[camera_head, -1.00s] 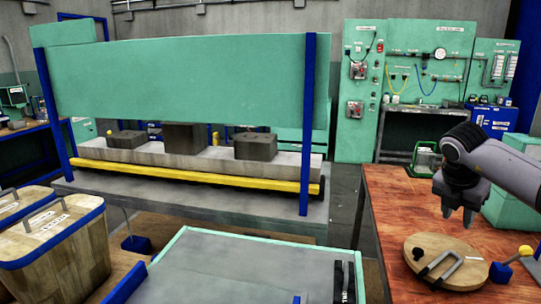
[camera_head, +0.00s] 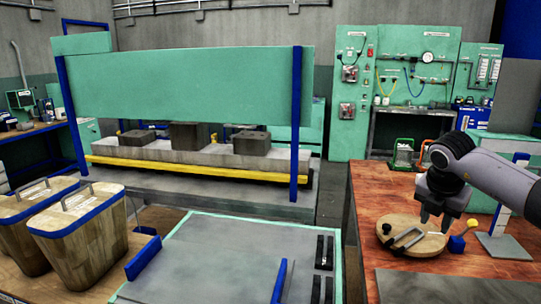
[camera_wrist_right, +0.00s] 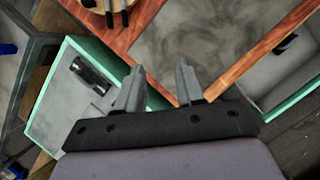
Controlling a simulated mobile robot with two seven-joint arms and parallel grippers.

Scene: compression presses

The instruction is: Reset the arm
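My right gripper (camera_head: 435,219) hangs from my arm at the right of the head view, fingers pointing down. In the picture it overlaps the far right part of a round wooden lid (camera_head: 399,234) with a metal handle; I cannot tell the height between them. In the right wrist view the two fingers of the gripper (camera_wrist_right: 160,84) stand apart with nothing between them. The edge of a round wooden thing (camera_wrist_right: 88,13) shows at the top there. My left arm and gripper are not in view.
The lid lies on a red-brown wooden table (camera_head: 368,208) beside a blue block with a yellow knob (camera_head: 464,239). A green-edged grey tabletop (camera_head: 225,262) is in front. Wooden bins with blue rims (camera_head: 82,238) stand left. A large green press (camera_head: 190,85) stands behind.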

